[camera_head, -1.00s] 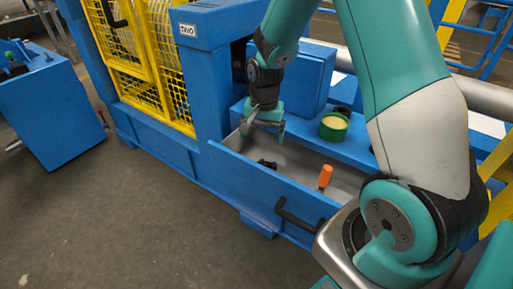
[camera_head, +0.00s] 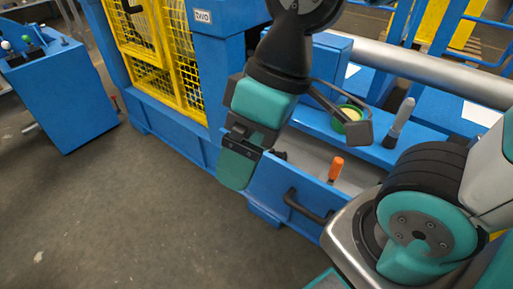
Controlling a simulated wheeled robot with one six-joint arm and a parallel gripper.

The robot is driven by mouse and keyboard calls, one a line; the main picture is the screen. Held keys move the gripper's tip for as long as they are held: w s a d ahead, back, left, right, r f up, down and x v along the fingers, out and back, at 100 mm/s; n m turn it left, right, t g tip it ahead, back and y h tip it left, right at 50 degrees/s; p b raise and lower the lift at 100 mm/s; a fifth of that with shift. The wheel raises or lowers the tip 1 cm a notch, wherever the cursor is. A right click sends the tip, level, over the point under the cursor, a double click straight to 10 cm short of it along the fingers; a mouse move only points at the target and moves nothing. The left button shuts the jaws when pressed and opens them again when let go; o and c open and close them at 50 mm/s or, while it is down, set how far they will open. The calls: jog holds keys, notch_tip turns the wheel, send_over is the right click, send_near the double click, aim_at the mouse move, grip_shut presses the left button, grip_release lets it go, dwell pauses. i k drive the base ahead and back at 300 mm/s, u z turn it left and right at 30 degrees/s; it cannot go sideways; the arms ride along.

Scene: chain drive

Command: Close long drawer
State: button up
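The long blue drawer (camera_head: 270,182) stands open at the front of the blue machine, with its grey inside partly in view. Its black handle (camera_head: 305,206) is on the front panel, towards the right end. An orange-handled tool (camera_head: 335,169) stands up inside the drawer, and a small dark object beside it is mostly hidden. My gripper (camera_head: 298,158) is open and empty, with its fingers spread wide. It is in front of and above the drawer, nearer the camera, and covers the drawer's left part. I cannot tell whether it touches the drawer.
A green tin (camera_head: 349,114) and a grey upright tool (camera_head: 402,117) stand on the blue ledge behind the drawer. A yellow mesh guard (camera_head: 190,75) is at the left of the machine. A blue console (camera_head: 62,95) stands far left. The floor in front is clear.

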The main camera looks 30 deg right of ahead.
aim_at(295, 181)
jog(key=z, duration=1.45)
jog(key=k, duration=0.9)
jog(key=u, duration=0.9)
jog(key=i, duration=0.5)
jog(key=z, duration=0.05)
